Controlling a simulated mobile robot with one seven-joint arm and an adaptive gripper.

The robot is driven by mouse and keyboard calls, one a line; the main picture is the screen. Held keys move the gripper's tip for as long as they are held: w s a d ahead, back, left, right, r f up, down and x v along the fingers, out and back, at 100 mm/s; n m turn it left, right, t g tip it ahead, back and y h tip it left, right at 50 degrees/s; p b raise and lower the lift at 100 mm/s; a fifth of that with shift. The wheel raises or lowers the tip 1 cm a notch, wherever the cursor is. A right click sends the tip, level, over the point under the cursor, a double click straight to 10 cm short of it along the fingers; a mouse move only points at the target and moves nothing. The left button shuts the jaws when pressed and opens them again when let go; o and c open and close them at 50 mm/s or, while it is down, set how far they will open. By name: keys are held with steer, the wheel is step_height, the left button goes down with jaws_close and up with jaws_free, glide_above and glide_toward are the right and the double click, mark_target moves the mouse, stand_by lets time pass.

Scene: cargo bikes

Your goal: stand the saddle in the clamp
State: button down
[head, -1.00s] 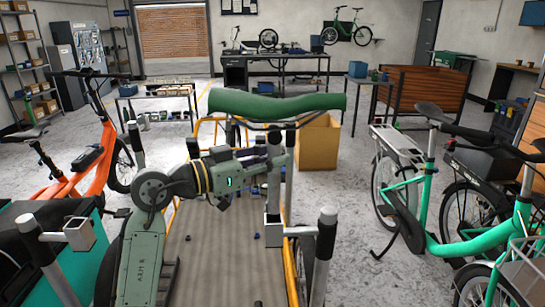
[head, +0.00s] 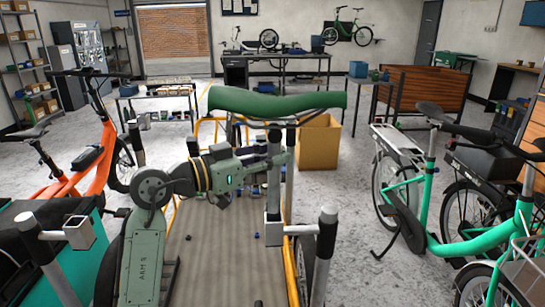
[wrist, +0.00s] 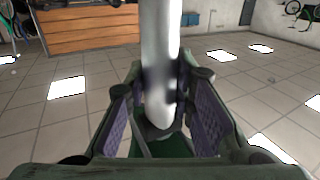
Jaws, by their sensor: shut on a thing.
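The green saddle (head: 278,104) is held upright, seat on top, in the middle of the head view. Its pale grey post (head: 273,190) runs down below it. My gripper (head: 277,160) is shut on the post from the left, below the saddle; in the wrist view the post (wrist: 160,60) stands between the two fingers. A grey square clamp (head: 272,232) sits at the post's foot, fixed beside a black-capped upright (head: 325,220). The post's lower end appears to meet the clamp's top; I cannot tell how far in it is.
Another grey block (head: 80,233) is on an upright at the left. The ribbed cargo bed (head: 215,255) holds small loose parts. An orange bike (head: 85,165) stands left, a green bike (head: 430,220) right.

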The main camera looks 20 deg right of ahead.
mark_target(269, 192)
steer(key=shift+f+b, duration=3.6)
steer(key=shift+f, duration=0.6)
stand_by(0.4)
steer(key=c, duration=1.6)
jaws_free()
steer(key=shift+r, duration=0.1)
steer(key=shift+c, duration=0.2)
steer(key=o, duration=0.3)
steer(key=shift+o, duration=0.2)
